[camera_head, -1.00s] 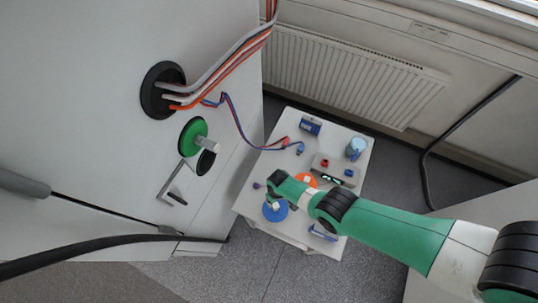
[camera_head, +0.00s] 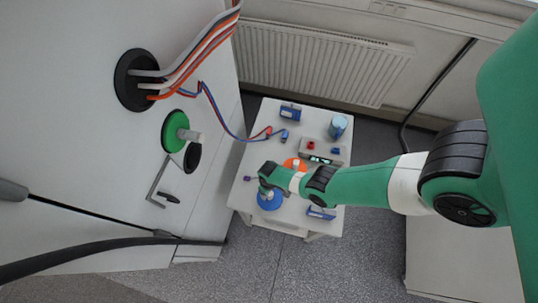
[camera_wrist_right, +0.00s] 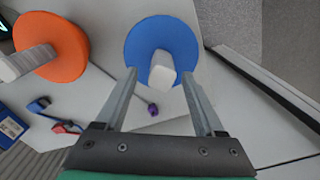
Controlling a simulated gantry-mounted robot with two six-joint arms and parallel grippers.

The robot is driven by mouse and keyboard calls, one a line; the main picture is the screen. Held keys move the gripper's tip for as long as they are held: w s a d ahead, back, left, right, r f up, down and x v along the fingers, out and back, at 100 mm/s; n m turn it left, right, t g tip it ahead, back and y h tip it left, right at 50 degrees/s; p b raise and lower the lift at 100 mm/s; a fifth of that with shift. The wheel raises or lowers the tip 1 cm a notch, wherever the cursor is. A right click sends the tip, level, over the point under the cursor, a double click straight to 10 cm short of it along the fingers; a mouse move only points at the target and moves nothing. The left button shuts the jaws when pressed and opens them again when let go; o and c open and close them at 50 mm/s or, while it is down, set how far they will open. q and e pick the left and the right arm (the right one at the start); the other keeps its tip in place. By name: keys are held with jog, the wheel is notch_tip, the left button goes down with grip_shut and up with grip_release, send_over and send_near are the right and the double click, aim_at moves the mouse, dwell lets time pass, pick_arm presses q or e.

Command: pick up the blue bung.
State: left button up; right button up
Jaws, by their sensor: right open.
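The blue bung (camera_head: 270,200) is a blue disc with a pale handle, near the front left of the small white table (camera_head: 240,204). In the right wrist view the blue bung (camera_wrist_right: 142,42) lies just beyond my fingertips, its white handle (camera_wrist_right: 162,72) in line with the gap between them. My right gripper (camera_wrist_right: 160,74) is open and empty, above the table. In the head view the right gripper (camera_head: 265,187) partly hides the bung. Whether the fingers are level with the handle is hard to tell. My left gripper is not in view.
An orange bung (camera_head: 293,163) sits beside the blue one. A grey box (camera_head: 322,150), a blue cup (camera_head: 338,125) and a blue package (camera_head: 290,111) are also on the table. A green bung (camera_head: 174,131) sits in the white cabinet (camera_head: 60,110) at left, with cables (camera_head: 200,60) above.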

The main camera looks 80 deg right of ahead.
aim_at(273, 200)
jog(key=f+b, duration=0.2)
jog(key=f, duration=0.1)
jog(key=f+b, duration=0.1)
jog(key=shift+s+a+f, duration=0.2)
jog(key=shift+s+f, duration=0.1)
jog(key=shift+f, duration=0.05)
jog(key=shift+r, duration=0.15)
jog(key=shift+w, duration=0.1)
jog(key=shift+c, duration=0.2)
grip_shut()
dwell(0.6)
